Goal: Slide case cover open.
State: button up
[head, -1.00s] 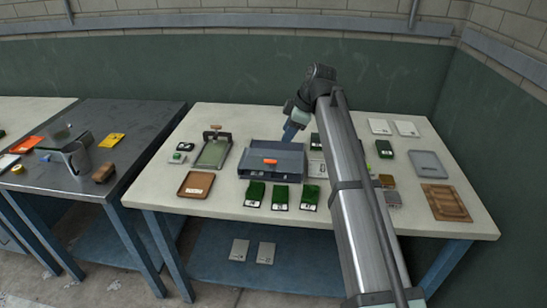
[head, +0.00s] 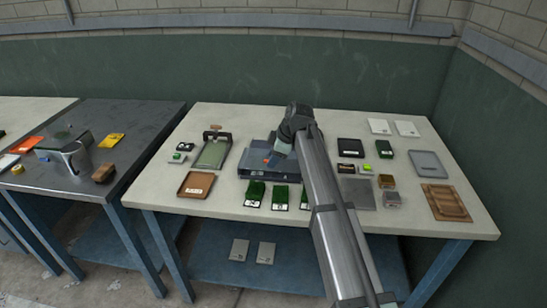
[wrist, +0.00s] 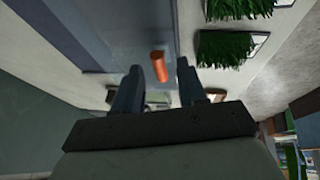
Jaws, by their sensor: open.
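The case (head: 257,160) is a blue-grey box on the pale table, with its flat cover on top. An orange handle (head: 267,160) stands on the cover, partly hidden by my gripper in the head view. My gripper (head: 272,158) is over the case. The handle does not appear held. The case cover (wrist: 110,35) fills the upper left there. Whether the fingers touch the cover cannot be told.
Green turf samples (head: 255,192) lie in front of the case, near its front edge. Small blocks, a black tray (head: 350,147) and a grey plate (head: 358,193) lie to the right.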

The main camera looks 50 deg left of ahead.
jog(key=shift+f, duration=0.1)
jog(key=shift+c, duration=0.2)
grip_shut()
dwell(0.5)
